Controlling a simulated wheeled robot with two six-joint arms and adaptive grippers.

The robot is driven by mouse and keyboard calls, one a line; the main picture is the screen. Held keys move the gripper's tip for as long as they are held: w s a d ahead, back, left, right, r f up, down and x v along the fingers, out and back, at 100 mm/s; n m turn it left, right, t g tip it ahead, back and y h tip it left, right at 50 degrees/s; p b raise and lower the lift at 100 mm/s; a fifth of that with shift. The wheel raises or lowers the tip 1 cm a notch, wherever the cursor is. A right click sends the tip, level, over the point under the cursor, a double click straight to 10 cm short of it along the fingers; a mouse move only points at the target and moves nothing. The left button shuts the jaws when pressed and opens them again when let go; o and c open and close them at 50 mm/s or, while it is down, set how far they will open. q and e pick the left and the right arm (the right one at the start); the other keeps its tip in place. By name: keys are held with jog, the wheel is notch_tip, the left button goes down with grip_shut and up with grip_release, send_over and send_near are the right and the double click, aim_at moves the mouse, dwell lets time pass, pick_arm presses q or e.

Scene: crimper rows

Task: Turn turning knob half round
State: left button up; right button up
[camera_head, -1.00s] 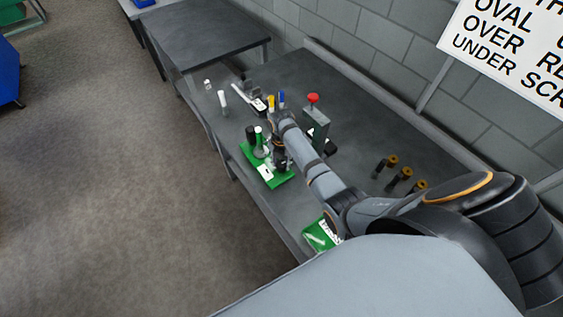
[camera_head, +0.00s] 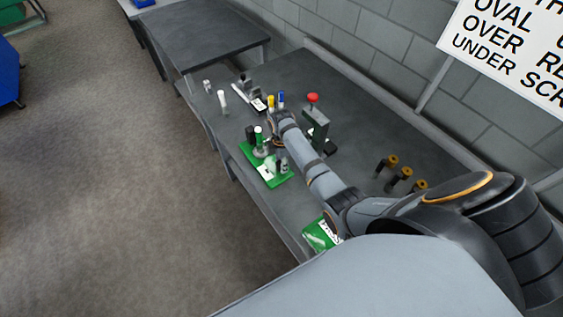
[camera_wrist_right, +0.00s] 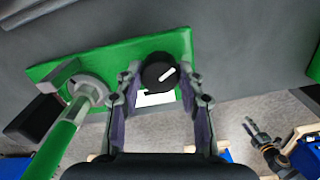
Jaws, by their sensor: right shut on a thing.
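The turning knob (camera_wrist_right: 157,73) is round and black with a white pointer line, in the right wrist view. The line points up and to the right in that picture. It sits on a green base plate (camera_wrist_right: 112,47) beside a white label. My right gripper (camera_wrist_right: 160,78) has a finger on either side of the knob and is shut on it. In the head view the green plate (camera_head: 285,181) lies near the table's front edge, with my right gripper (camera_head: 281,158) over its right part. The knob is hard to make out there.
A green-handled lever (camera_wrist_right: 62,135) rises from the same plate, beside the gripper. On the table, a red-topped press (camera_head: 314,110) stands behind my right arm. Several brown-topped pieces (camera_head: 404,173) stand at the right. Bare tabletop (camera_head: 360,120) lies at the back.

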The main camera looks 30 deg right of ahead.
jog(key=m, duration=0.4)
jog(key=shift+m, duration=0.3)
jog(key=m, duration=0.3)
jog(key=shift+r+m, duration=0.1)
jog(key=shift+m, duration=0.3)
jog(key=m, duration=1.1)
jog(key=shift+w+m, duration=0.1)
jog(key=shift+m, duration=0.2)
jog(key=m, duration=0.4)
jog(key=shift+m, duration=0.7)
jog(key=shift+r, duration=0.1)
jog(key=o, duration=1.2)
jog(key=shift+c, duration=0.2)
